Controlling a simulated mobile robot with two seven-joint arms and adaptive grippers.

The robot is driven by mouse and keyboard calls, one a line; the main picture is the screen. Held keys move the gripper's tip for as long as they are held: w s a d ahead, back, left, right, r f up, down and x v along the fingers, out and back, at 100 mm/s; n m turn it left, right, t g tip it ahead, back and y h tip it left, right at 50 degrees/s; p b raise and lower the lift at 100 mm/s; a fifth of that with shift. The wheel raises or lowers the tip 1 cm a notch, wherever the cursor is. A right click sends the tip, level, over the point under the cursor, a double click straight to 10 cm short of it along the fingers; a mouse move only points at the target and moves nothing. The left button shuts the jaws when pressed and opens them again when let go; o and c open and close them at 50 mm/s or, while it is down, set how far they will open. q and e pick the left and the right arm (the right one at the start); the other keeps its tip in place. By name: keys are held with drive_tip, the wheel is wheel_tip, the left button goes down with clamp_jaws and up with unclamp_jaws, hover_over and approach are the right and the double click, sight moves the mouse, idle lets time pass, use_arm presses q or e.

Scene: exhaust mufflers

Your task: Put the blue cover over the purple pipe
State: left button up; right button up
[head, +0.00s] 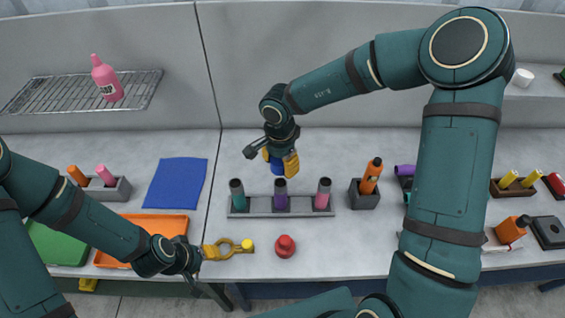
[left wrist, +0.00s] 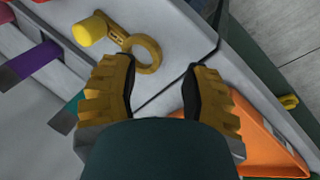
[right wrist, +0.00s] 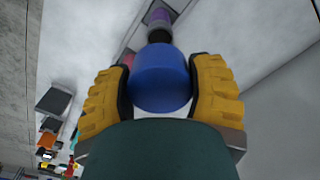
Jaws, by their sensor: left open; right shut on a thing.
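The blue cover (head: 277,168) is held in my right gripper (head: 281,160), above and slightly behind the purple pipe (head: 281,188). The purple pipe stands upright in the middle of a grey rack (head: 252,208). In the right wrist view, the blue cover (right wrist: 161,78) sits between the yellow fingers of my right gripper (right wrist: 163,90). The purple pipe (right wrist: 160,17) shows beyond it, apart from it. My left gripper (head: 207,251) is open, low over the table's front. In the left wrist view, nothing is between its fingers (left wrist: 160,92).
A teal pipe (head: 237,190) and a pink pipe (head: 323,190) flank the purple pipe. A yellow ring piece (head: 225,247) with a yellow cover (head: 247,245) lies by my left gripper. A red cover (head: 285,246) stands in front of the rack. An orange bottle (head: 371,175) stands right.

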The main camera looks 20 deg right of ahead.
sight(280, 182)
drive_tip(key=shift+f, duration=1.3)
use_arm(q)
wheel_tip(280, 182, down, 4)
drive_tip(key=b, duration=0.3)
drive_tip(key=shift+b, duration=0.35)
use_arm(e)
wheel_tip(280, 182, down, 3)
drive_tip(key=shift+f, duration=0.1)
use_arm(q)
drive_tip(key=shift+r+p, duration=1.85)
drive_tip(key=shift+r, duration=0.1)
drive_tip(key=shift+f, duration=0.15)
use_arm(e)
drive_tip(key=shift+f, duration=2.1)
idle(0.6)
drive_tip(key=o, duration=0.9)
